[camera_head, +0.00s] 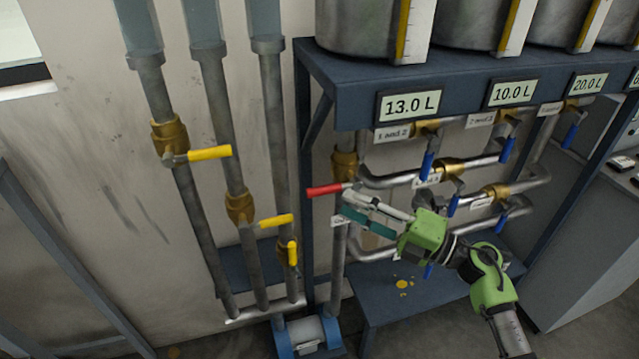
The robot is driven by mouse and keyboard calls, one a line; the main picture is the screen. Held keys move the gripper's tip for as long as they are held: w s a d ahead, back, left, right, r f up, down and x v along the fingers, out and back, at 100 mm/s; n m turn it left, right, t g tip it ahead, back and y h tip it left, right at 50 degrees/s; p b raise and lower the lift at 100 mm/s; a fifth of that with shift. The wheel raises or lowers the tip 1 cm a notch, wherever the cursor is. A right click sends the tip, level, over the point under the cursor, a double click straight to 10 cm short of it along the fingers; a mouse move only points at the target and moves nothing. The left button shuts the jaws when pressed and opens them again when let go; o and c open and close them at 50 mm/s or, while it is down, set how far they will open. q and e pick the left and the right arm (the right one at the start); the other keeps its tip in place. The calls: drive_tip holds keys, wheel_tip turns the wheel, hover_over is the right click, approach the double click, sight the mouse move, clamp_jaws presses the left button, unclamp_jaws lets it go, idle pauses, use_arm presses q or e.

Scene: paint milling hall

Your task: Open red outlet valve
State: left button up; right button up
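The red outlet valve's handle (325,190) sticks out to the left, almost level, beside the front leg of the blue rack. It sits by a brass valve body (345,165) on a vertical pipe. My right gripper (347,203) reaches in from the lower right. Its pale finger and teal finger point left, with the tips just right of and below the red handle. The fingers hide part of the valve behind them. I cannot tell whether they touch it or how far apart they are. My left gripper is not in view.
Yellow-handled valves (210,153) sit on pipes to the left. Blue-handled valves (428,165) sit on pipes under the rack (350,88). Displays on the rack read 13.0 L (410,104), 10.0 L (513,92) and 20.0 L (589,83). A blue pump (306,336) stands below.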

sight(326, 193)
drive_tip(key=x, duration=0.2)
drive_tip(key=p+x, duration=0.1)
drive_tip(key=x, duration=0.1)
drive_tip(key=shift+w+d+r, duration=0.1)
drive_tip(key=shift+w+d, duration=0.05)
drive_tip(key=shift+w, duration=0.15)
drive_tip(key=p+x, duration=0.1)
drive_tip(key=x, duration=0.2)
drive_tip(key=shift+a, duration=0.3)
drive_tip(key=shift+w+a, duration=0.15)
drive_tip(key=shift+a, duration=0.05)
drive_tip(key=shift+w+a, duration=0.1)
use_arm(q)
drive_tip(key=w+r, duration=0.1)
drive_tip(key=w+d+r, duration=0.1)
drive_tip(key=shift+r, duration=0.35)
use_arm(e)
clamp_jaws()
